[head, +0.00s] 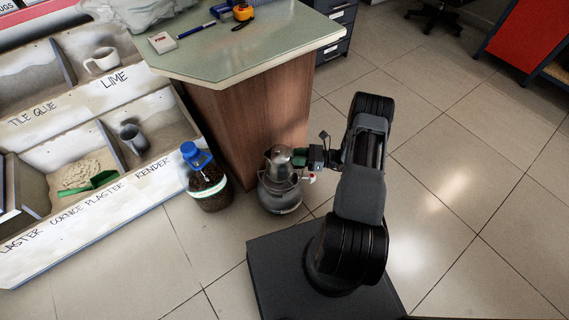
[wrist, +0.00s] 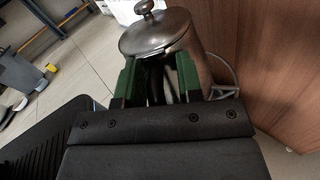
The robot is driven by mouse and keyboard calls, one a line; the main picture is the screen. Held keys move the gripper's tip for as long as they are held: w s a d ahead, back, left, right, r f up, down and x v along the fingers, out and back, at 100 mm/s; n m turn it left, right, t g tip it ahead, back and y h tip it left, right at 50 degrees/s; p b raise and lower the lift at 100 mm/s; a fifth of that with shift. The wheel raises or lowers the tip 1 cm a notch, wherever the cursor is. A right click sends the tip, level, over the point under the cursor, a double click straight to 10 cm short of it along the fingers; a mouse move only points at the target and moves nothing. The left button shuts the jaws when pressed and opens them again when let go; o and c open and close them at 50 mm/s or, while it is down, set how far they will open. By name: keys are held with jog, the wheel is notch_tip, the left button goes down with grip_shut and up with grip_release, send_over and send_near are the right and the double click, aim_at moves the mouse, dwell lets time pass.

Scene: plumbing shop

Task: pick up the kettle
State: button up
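The kettle (head: 280,190) is a shiny metal vessel with a knobbed lid. In the head view it stands low beside the wooden counter's side panel. In the wrist view the kettle (wrist: 160,32) is just beyond my fingers, with a grey loop at its right side. My gripper (head: 301,158) is at the kettle's upper right side in the head view. The kettle's lower part is hidden in the wrist view.
The counter (head: 240,50) stands right behind the kettle. Tiled floor (head: 450,190) is open to the right.

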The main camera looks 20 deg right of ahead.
grip_shut()
dwell(0.3)
jog(key=shift+r, duration=0.1)
dwell(0.4)
